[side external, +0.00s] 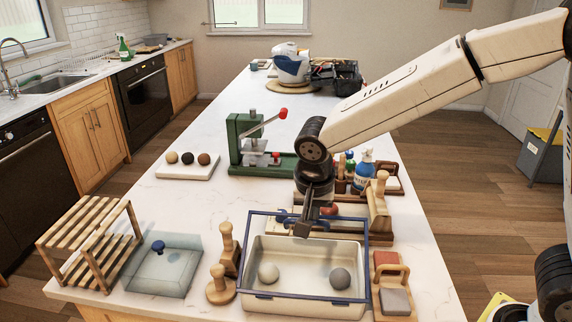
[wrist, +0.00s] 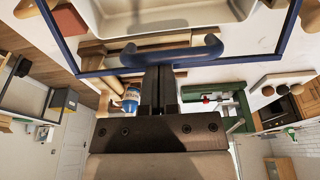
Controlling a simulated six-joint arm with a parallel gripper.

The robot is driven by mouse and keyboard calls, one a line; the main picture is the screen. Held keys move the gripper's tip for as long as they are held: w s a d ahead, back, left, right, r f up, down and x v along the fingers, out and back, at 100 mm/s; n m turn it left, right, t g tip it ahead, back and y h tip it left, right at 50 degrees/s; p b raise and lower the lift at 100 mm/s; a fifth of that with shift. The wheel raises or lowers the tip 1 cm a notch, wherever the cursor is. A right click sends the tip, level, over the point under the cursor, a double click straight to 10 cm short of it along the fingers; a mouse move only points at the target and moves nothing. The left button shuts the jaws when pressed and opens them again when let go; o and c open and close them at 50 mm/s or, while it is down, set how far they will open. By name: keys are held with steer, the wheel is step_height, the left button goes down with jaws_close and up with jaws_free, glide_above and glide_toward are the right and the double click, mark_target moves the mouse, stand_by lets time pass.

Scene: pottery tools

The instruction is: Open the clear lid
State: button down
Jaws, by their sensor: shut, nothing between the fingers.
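The clear lid with a blue frame (side external: 367,262) is over a beige tray (side external: 303,243) in the side view. Its far edge appears raised above the tray's back rim, with its near edge at the tray's front. In the wrist view, the lid's blue handle (wrist: 172,50) spans the middle of the frame bar. My gripper (wrist: 160,72) is shut and empty, its tips right at the handle's side. I cannot tell whether they touch. In the side view, my gripper (side external: 302,232) partly hides the handle.
Wooden stamps (side external: 221,285) stand beside the tray. A green press (side external: 250,145) and a spray bottle (side external: 364,170) stand behind. Wooden blocks (side external: 391,270) sit right.

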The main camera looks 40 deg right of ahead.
mark_target(311, 245)
steer(key=shift+s+a+r+t+h, duration=0.5)
steer(key=shift+s+a+r+t, duration=0.1)
steer(key=shift+s+a+r, duration=0.3)
steer(key=shift+s+r, duration=0.05)
steer(key=shift+r, duration=0.05)
steer(key=s+a+r, duration=0.1)
steer(key=s+a, duration=0.9)
steer(key=shift+s+a, duration=0.35)
steer(key=shift+a, duration=0.05)
steer(key=shift+r, duration=0.1)
